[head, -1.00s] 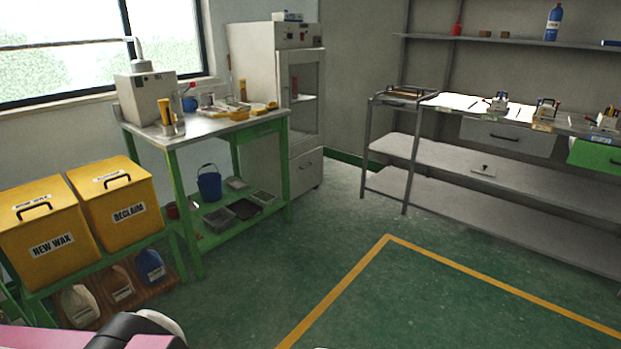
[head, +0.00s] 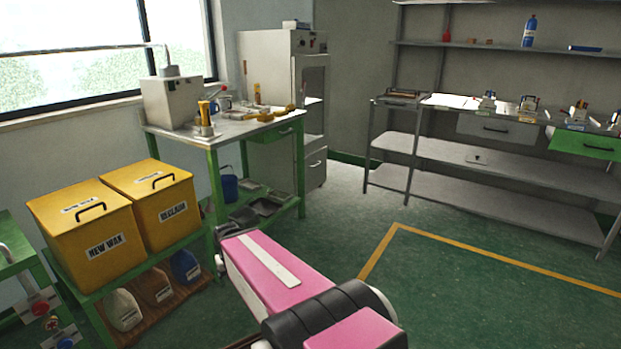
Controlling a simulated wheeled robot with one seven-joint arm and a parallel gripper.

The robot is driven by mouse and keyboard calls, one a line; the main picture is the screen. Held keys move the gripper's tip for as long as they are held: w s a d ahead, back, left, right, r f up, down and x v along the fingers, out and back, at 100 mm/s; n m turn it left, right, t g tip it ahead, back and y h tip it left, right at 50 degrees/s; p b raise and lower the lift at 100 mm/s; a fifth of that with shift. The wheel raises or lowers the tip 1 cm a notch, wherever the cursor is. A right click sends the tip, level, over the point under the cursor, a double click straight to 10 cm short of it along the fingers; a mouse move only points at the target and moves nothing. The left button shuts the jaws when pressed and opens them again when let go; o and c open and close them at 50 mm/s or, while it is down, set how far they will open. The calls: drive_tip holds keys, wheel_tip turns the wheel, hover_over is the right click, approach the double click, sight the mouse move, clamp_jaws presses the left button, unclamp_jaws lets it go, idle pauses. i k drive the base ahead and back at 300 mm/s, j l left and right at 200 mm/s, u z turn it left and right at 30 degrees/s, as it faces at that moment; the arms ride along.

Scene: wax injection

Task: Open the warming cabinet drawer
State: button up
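The warming cabinet (head: 309,112) is a tall grey unit in the back corner, with a glass-paned upper door. Its drawer (head: 316,172) is at the bottom of the front and looks shut, with a small handle on its face. The green-legged workbench in front hides the cabinet's left lower part. My pink and black arm reaches in from the bottom of the head view, well short of the cabinet. My gripper cannot be made out.
The green workbench (head: 217,139) with tools stands left of the cabinet. Two yellow bins (head: 95,235) sit on a low green stand at left. Grey shelving (head: 440,151) lines the right wall. Open green floor (head: 455,275) with a yellow line lies between.

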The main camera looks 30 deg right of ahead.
sight(316, 162)
drive_tip(key=z, duration=1.1)
drive_tip(key=i+l, duration=0.1)
drive_tip(key=i, duration=0.45)
drive_tip(key=i+l, duration=0.1)
drive_tip(key=i, duration=0.5)
drive_tip(key=i+l+u, duration=0.1)
drive_tip(key=i, duration=0.45)
drive_tip(key=i+l, duration=0.15)
drive_tip(key=i, duration=0.4)
drive_tip(key=i+l, duration=0.1)
drive_tip(key=i, duration=0.45)
